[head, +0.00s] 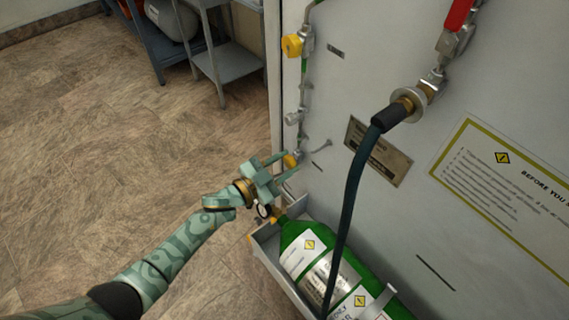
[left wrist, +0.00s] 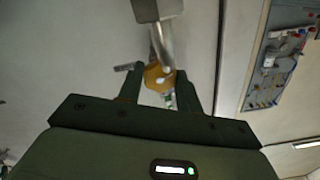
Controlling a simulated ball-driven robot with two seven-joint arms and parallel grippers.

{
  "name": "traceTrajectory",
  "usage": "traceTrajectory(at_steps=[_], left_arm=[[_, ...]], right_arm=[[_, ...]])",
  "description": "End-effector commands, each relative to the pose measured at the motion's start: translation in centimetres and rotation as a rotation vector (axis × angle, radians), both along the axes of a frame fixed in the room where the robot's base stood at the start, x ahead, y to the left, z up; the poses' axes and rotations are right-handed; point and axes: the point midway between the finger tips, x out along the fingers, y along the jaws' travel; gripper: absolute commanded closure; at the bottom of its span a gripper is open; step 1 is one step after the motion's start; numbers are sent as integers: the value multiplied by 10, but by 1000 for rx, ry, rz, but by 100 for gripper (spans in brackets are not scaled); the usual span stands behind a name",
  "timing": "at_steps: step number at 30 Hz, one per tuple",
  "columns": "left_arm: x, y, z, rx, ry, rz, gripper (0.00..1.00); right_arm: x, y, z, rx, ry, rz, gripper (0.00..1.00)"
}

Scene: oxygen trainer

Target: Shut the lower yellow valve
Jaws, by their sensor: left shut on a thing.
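The lower yellow valve (head: 291,161) sits low on the left edge of the grey panel (head: 345,95), on a thin vertical pipe. My left gripper (head: 282,166) reaches it from the left, with a finger on either side of it. In the left wrist view the yellow valve knob (left wrist: 157,77) shows between the fingertips of my left gripper (left wrist: 160,85), which is shut on it. The fingers hide part of the knob in the head view. An upper yellow valve (head: 292,46) is higher on the same pipe. My right gripper is out of view.
A green cylinder (head: 318,258) lies in a grey tray (head: 262,252) below the valve. A dark hose (head: 352,200) hangs from a brass fitting in front of the panel. A red handle (head: 457,14) is at upper right. Grey shelves (head: 222,62) stand behind; floor at left is clear.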

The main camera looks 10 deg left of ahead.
Motion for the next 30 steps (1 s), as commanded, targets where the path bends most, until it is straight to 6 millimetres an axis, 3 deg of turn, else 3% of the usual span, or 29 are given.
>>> traceTrajectory(at_steps=[13,14,15,16,25,30], left_arm=[[-1,1,-2,11,-4,1,88],[-1,1,-2,11,-4,1,57],[-1,1,-2,11,-4,1,45],[-1,1,-2,11,-5,1,43],[-2,2,-1,8,-6,1,43],[-17,18,2,11,-6,3,43]], right_arm=[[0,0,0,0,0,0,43],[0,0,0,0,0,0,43],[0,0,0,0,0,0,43],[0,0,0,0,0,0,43],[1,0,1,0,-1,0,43],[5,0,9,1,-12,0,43]])
